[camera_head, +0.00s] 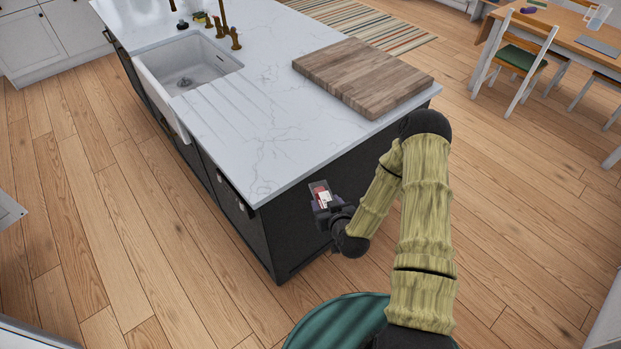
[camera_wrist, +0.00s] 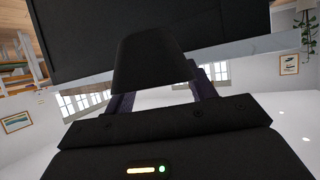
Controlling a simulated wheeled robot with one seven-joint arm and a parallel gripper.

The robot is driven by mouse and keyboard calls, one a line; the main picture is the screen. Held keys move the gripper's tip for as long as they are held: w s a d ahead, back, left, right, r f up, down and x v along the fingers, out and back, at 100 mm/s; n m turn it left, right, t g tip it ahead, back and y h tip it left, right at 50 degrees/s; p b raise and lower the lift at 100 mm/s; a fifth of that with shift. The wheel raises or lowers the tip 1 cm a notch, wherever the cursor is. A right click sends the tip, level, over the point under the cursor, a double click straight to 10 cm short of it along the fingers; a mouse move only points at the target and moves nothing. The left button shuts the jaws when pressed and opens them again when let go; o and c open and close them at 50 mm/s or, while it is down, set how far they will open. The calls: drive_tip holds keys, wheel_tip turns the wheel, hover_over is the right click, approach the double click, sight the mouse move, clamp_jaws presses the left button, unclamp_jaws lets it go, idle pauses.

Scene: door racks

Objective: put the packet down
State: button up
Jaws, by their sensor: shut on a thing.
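My gripper (camera_head: 322,203) is shut on a small packet (camera_head: 323,195) with a red and white face, seen in the head view. It is held beside the dark end panel of the kitchen island, at the near corner and apparently below the level of the white marble worktop (camera_head: 262,150). In the wrist view, the packet (camera_wrist: 154,62) shows as a dark shape between the two fingers of my gripper (camera_wrist: 160,88). I cannot tell whether the packet touches the island.
A wooden board (camera_head: 362,76) lies on the worktop's right part. A white sink (camera_head: 190,68) and brass taps (camera_head: 222,25) are at the far left. The worktop between sink and board is clear. A chair (camera_head: 518,58) and table (camera_head: 575,35) stand at the back right.

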drive_tip(key=s+d+f+m+h+b, duration=0.1)
drive_tip(key=s+d+f+b, duration=0.1)
drive_tip(key=f+b, duration=0.3)
drive_tip(key=s+d+f+m+h+b, duration=0.1)
drive_tip(key=s+f+b, duration=0.3)
drive_tip(key=f, duration=0.8)
drive_tip(key=shift+d+f+h+b, duration=0.3)
drive_tip(key=shift+d+f+b, duration=0.1)
drive_tip(key=shift+d, duration=0.45)
drive_tip(key=shift+r, duration=0.1)
